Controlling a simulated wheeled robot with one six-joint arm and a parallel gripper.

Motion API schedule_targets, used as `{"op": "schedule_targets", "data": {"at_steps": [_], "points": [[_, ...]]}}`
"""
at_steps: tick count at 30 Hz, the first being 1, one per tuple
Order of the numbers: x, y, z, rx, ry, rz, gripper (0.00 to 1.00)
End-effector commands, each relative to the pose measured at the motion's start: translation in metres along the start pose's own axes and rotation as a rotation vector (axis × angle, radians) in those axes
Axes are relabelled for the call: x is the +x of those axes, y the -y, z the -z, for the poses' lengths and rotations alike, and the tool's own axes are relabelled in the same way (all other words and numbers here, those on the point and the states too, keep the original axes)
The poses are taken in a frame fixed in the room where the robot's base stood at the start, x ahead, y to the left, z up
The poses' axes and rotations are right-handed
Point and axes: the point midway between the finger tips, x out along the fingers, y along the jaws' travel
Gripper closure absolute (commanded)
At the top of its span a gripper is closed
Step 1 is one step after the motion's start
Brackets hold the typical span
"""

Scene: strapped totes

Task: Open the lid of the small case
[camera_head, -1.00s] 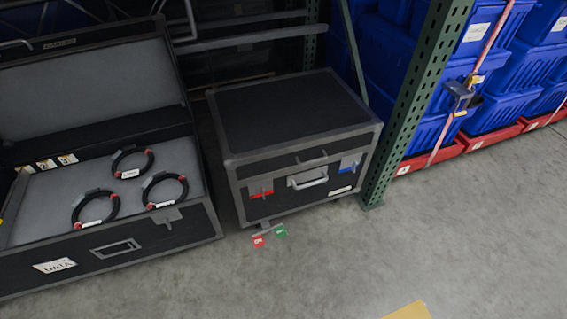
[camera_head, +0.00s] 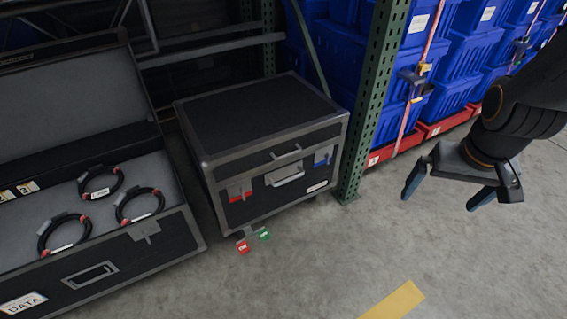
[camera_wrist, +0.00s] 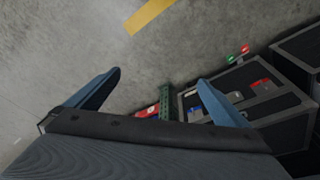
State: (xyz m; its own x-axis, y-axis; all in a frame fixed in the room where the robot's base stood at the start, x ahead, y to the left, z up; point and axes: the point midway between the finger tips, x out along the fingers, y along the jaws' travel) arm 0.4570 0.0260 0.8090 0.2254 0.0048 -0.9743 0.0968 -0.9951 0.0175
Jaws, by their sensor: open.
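The small case (camera_head: 262,145) is black with grey metal edges and stands on the floor in the middle of the head view, its lid shut. Its front has a handle on the lid edge, a larger silver handle (camera_head: 285,176) below, a red latch (camera_head: 239,191) at left and a blue latch (camera_head: 322,156) at right. A red tag and a green tag (camera_head: 263,234) lie by its front base. My gripper (camera_head: 440,196) is open and empty, to the right of the case and apart from it. In the wrist view the case (camera_wrist: 247,92) shows beyond the right finger, partly hidden.
A large open case (camera_head: 172,238) with several black cable coils stands at left. A green rack post (camera_head: 373,100) rises just right of the small case. Blue totes (camera_head: 450,75) on red bases are strapped behind. Floor in front is clear, with a yellow stripe (camera_head: 393,301).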

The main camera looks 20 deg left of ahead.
Motion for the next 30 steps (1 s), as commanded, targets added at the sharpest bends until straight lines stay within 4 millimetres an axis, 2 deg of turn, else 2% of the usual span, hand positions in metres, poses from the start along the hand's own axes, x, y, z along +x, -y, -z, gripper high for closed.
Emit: {"op": "schedule_targets", "data": {"at_steps": [1, 3, 12, 21, 30], "points": [[0.029, 0.007, 0.014, -0.025, -0.042, 0.003, 0.00], [0.052, 0.017, 0.034, -0.058, -0.106, 0.009, 0.00], [0.137, 0.072, 0.112, -0.190, -0.385, 0.066, 0.00], [0.205, 0.145, 0.170, -0.311, -0.656, 0.173, 0.00], [0.256, 0.229, 0.202, -0.409, -0.917, 0.331, 0.00]]}}
